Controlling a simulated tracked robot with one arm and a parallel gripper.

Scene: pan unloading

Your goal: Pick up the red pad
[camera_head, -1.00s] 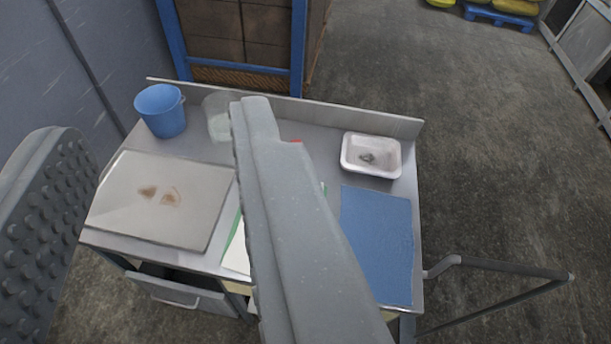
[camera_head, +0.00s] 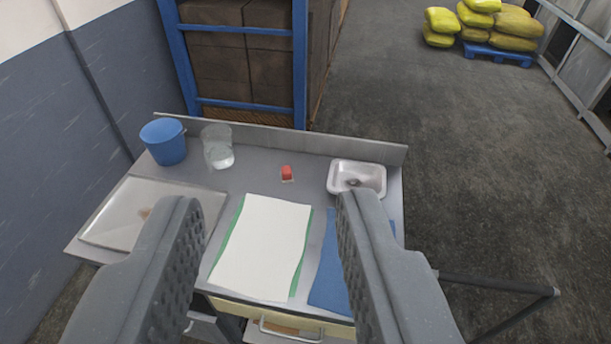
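The red pad (camera_head: 287,172) is a small red block with a pale lower edge. It lies on the grey metal table (camera_head: 262,168) toward the back, between a clear container and a white tray. My gripper (camera_head: 262,208) is open, with its two grey ridged fingers wide apart in the foreground and nothing between them. The red pad shows in the gap between the fingers, farther off than the fingertips. Nothing covers it.
A blue bucket (camera_head: 164,142) and a clear container (camera_head: 218,148) stand back left. A white tray (camera_head: 357,178) stands back right. A white cloth over green (camera_head: 262,245), a blue cloth (camera_head: 328,270) and a flat board (camera_head: 118,212) lie nearer. A raised lip (camera_head: 290,139) runs along the table's back.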

